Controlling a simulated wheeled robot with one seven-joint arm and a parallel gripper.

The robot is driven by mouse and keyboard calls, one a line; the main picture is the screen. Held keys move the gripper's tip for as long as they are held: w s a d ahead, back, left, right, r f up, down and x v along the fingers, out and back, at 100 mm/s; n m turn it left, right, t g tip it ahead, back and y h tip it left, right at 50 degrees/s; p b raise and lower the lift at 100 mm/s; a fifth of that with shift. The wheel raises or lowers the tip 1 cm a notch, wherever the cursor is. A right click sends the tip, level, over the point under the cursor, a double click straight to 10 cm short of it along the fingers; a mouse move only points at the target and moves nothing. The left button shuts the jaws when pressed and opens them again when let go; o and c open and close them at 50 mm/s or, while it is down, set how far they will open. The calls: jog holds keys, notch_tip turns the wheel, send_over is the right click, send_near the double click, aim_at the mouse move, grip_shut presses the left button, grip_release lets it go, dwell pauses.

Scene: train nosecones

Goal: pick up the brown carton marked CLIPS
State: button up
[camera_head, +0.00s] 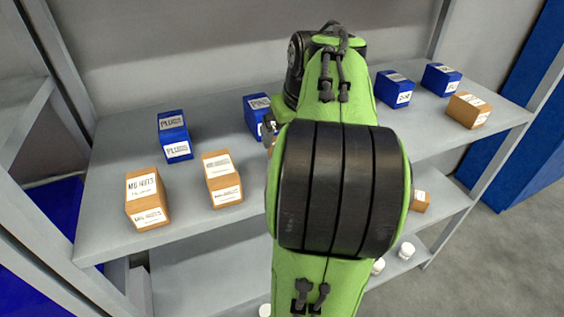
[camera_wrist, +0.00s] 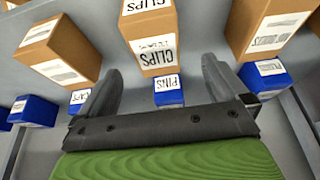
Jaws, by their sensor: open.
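The brown carton marked CLIPS (camera_wrist: 148,50) is at the top middle of the wrist view, with white labels on two of its faces. My gripper (camera_wrist: 160,66) is open, one finger to each side of the carton's near end in the picture. Nothing is held, and I cannot tell how far the fingertips are from the carton. In the head view my green and black arm covers the middle of the shelf, hiding the gripper and most or all of this carton.
Brown cartons flank it at left (camera_wrist: 58,52) and right (camera_wrist: 268,28). On the shelf (camera_head: 110,235) stand a M6 NUTS carton (camera_head: 146,197), another brown carton (camera_head: 221,178) and a blue PLUGS box (camera_head: 173,137).

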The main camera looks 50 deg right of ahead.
jog(key=x, duration=0.3)
jog(key=shift+d+f, duration=0.3)
jog(key=shift+f, duration=0.05)
jog(key=x, duration=0.5)
jog(key=shift+s+a, duration=0.1)
jog(key=shift+a, duration=0.05)
jog(key=shift+d+f, duration=0.25)
jog(key=shift+f, duration=0.05)
jog(key=shift+a, duration=0.15)
jog(key=shift+f+b, duration=0.2)
jog(key=shift+b, duration=0.25)
jog(key=c, duration=1.1)
